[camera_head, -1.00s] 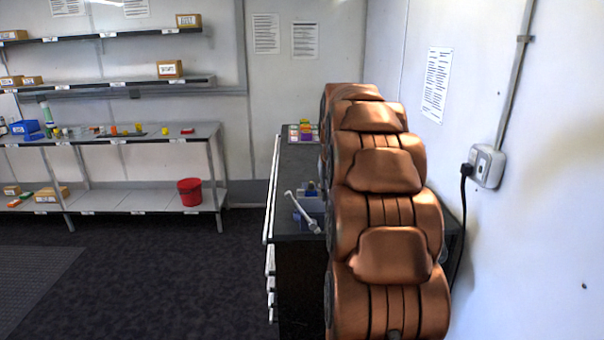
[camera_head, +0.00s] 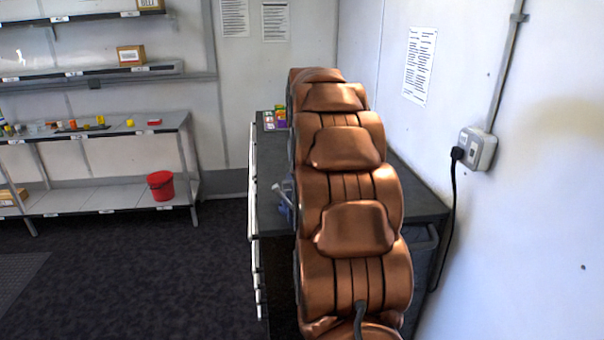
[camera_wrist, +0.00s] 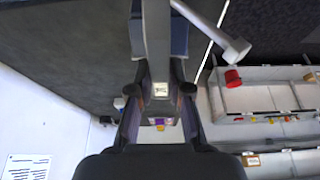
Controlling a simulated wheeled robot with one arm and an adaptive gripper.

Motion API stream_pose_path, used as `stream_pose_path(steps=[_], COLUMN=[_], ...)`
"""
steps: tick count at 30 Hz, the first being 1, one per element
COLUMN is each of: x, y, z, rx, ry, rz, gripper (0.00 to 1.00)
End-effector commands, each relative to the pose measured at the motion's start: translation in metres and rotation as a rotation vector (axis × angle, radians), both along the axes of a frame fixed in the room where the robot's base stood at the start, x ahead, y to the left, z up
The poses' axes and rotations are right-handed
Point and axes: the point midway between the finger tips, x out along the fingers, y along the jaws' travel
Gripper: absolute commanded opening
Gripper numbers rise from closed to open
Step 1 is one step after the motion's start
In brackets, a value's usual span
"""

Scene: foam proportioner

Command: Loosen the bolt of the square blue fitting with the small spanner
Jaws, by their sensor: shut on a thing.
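My gripper (camera_wrist: 160,97) is in the wrist view, its two dark fingers closed on either side of a grey metal bar. This bar, apparently the small spanner (camera_wrist: 157,40), runs from between the fingers to the top edge; its far end is out of view. A dark blue block (camera_wrist: 180,38), perhaps the square blue fitting, shows partly behind the bar. Its bolt cannot be made out. A pale rod with a rounded end (camera_wrist: 236,52) slants out beside it. In the head view my arm hides the gripper; a bit of blue (camera_head: 285,208) shows at its left edge.
A dark bench (camera_head: 270,215) with pale drawer handles stands under my arm. Small coloured items (camera_head: 275,119) lie at its far end. A wall socket with a cable (camera_head: 478,148) is on the right. Shelves and a red bucket (camera_head: 161,186) stand left; the floor between is clear.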

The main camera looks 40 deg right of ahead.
Motion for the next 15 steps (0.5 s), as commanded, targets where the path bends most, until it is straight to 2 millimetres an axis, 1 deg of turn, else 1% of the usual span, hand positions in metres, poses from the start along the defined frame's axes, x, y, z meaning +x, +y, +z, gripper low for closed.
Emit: stream_pose_path(steps=[12, 15], x=[-0.002, -0.004], y=[-0.002, -0.006], z=[-0.022, -0.020], rx=[0.001, 0.002], ry=[0.002, 0.000], rz=[-0.004, 0.044], gripper=[0.00, 0.00])
